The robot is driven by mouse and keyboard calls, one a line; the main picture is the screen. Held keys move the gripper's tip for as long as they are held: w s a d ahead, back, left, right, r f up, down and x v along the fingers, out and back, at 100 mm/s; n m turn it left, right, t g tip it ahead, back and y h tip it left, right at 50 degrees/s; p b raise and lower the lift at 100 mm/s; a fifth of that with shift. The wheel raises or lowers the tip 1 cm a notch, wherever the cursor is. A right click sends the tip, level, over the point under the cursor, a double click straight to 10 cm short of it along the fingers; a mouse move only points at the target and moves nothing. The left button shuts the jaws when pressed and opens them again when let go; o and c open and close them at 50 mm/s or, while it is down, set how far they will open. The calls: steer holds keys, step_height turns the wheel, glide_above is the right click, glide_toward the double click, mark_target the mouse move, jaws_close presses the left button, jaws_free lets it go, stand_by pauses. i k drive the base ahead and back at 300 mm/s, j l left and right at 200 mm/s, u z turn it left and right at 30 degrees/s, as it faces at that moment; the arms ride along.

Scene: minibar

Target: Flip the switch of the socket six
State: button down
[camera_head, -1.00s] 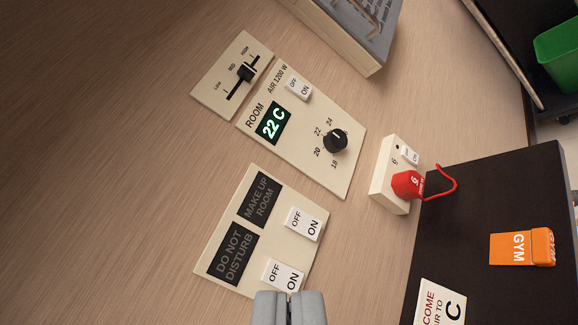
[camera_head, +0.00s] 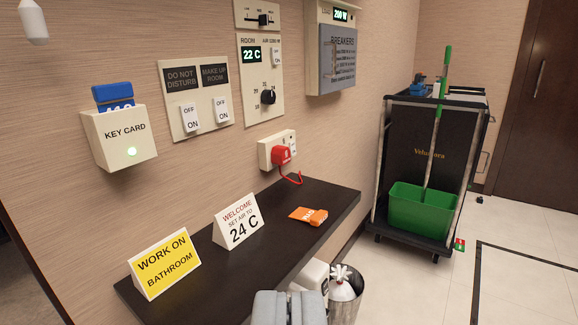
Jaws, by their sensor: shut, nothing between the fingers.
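Socket six is the small cream wall socket (camera_head: 265,153) just above the dark shelf. A red plug (camera_head: 281,156) sits in it, and its red cord hangs toward the shelf. The socket's small white switch (camera_head: 290,138) is at its upper right; its position is too small to tell. My gripper (camera_head: 289,297) is at the bottom of the view, shut and empty. It is in front of the shelf and well apart from the socket.
The dark shelf (camera_head: 335,203) carries a yellow sign (camera_head: 165,264), a white 24 C sign (camera_head: 239,220) and an orange tag (camera_head: 308,215). Room panels and a breaker box (camera_head: 338,55) hang above. A bin (camera_head: 345,295) stands below. A cleaning cart (camera_head: 430,150) is at right.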

mark_target(291, 144)
steer(key=i, duration=1.15)
steer(key=z, duration=0.05)
